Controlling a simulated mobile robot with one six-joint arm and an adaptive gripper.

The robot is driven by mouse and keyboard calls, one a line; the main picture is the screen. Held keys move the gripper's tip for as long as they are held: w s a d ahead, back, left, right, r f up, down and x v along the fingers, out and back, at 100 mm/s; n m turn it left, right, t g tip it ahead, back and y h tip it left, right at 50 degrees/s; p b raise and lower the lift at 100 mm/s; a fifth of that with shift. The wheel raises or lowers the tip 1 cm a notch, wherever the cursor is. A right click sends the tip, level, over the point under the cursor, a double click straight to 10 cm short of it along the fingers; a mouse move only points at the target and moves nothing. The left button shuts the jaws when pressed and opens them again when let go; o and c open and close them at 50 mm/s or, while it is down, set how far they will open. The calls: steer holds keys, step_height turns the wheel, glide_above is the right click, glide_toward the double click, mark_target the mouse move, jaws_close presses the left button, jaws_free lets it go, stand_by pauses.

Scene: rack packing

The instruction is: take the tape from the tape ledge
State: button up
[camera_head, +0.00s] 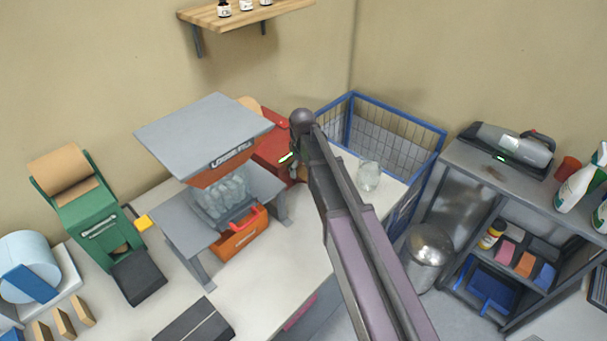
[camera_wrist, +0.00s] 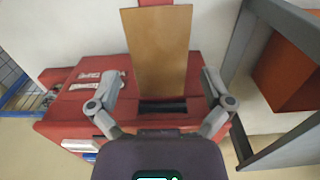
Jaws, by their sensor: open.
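A flat tan-brown strip, which looks like the tape (camera_wrist: 158,45), rises from a dark slot in a red machine (camera_wrist: 65,125) in the wrist view. A red part behind the strip's top looks like its support. My gripper (camera_wrist: 161,78) is open and empty, its two grey fingers spread on either side of the strip's lower end, with no clear contact. In the head view the red machine (camera_head: 272,148) is partly hidden by the grey loose-fill hopper and my arm. A tan edge (camera_head: 249,104) shows above it. My gripper is mostly hidden there behind my arm.
The loose-fill hopper (camera_head: 205,130) on its grey stand is left of my arm; its frame (camera_wrist: 242,45) is close on the right in the wrist view. A blue wire cage (camera_head: 396,125) stands behind right. A clear crumpled item (camera_head: 369,175) lies on the white bench.

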mark_target(302, 172)
steer(key=c, duration=0.7)
steer(key=shift+o, duration=0.2)
steer(key=shift+r, duration=0.15)
step_height(302, 172, up, 4)
steer(key=p, duration=0.4)
steer(key=s+d, duration=0.2)
steer(key=s, duration=0.5)
steer(key=s+d+r+p, duration=0.1)
steer(key=s+d, duration=0.1)
steer(key=s, duration=0.6)
steer(key=shift+s+p, duration=0.25)
steer(key=shift+p, duration=0.05)
steer(key=shift+r, duration=0.1)
